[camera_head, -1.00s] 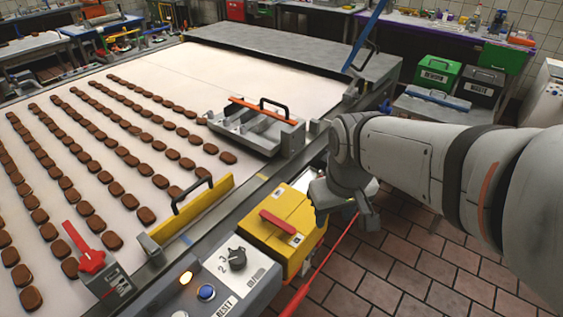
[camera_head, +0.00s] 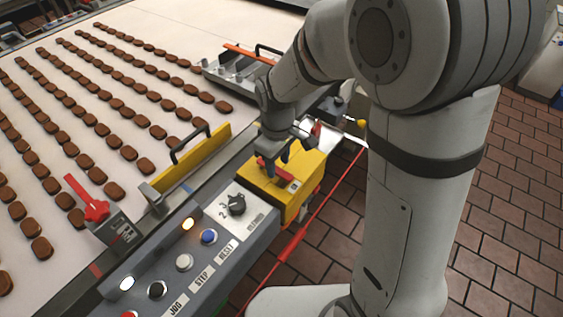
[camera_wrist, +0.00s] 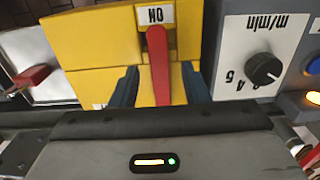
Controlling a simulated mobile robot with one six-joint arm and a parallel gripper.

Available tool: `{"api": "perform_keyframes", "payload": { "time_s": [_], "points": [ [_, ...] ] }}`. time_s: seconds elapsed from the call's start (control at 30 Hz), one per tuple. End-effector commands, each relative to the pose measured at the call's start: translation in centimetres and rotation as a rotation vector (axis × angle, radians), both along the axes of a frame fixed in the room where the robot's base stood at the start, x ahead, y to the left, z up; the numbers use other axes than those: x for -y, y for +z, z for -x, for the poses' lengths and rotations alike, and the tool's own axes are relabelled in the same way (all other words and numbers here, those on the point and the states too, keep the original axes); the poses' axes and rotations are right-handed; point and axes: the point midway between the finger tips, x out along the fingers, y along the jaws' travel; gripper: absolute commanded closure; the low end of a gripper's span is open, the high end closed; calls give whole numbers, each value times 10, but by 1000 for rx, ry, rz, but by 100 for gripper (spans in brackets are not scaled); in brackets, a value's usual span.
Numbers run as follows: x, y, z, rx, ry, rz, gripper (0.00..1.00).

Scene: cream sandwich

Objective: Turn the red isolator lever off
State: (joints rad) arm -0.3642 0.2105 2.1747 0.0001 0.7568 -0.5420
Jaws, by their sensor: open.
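The red isolator lever (camera_wrist: 158,70) is on the yellow box (camera_wrist: 85,45), with a white "ON" label (camera_wrist: 154,14) at one end of it. In the head view the yellow box (camera_head: 305,178) stands at the end of the control panel, with part of the red lever (camera_head: 268,172) showing below my gripper (camera_head: 275,152). In the wrist view the open jaws of my gripper (camera_wrist: 159,78) stand on either side of the lever, with a visible gap at each side.
A speed knob (camera_head: 236,204) and several buttons are on the grey panel (camera_head: 222,260) beside the box. Another red handle (camera_head: 93,208) and a yellow guard (camera_head: 190,165) are along the conveyor edge. A red cord (camera_head: 290,245) runs along the aisle side.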

Motion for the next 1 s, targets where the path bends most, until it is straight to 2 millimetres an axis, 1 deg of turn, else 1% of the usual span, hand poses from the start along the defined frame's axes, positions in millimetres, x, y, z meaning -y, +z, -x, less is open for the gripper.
{"api": "perform_keyframes", "payload": {
  "time_s": [0.03, 0.13, 0.4, 0.9, 1.0],
  "points": [
    [0, -5, 0, -2, 0, 1, 58],
    [0, -10, 1, -1, 0, 0, 58],
    [0, -12, 0, 1, 0, -1, 58],
    [-1, -12, 1, 1, 1, -1, 99],
    [-1, -12, 1, 0, 1, 0, 100]
  ]
}}
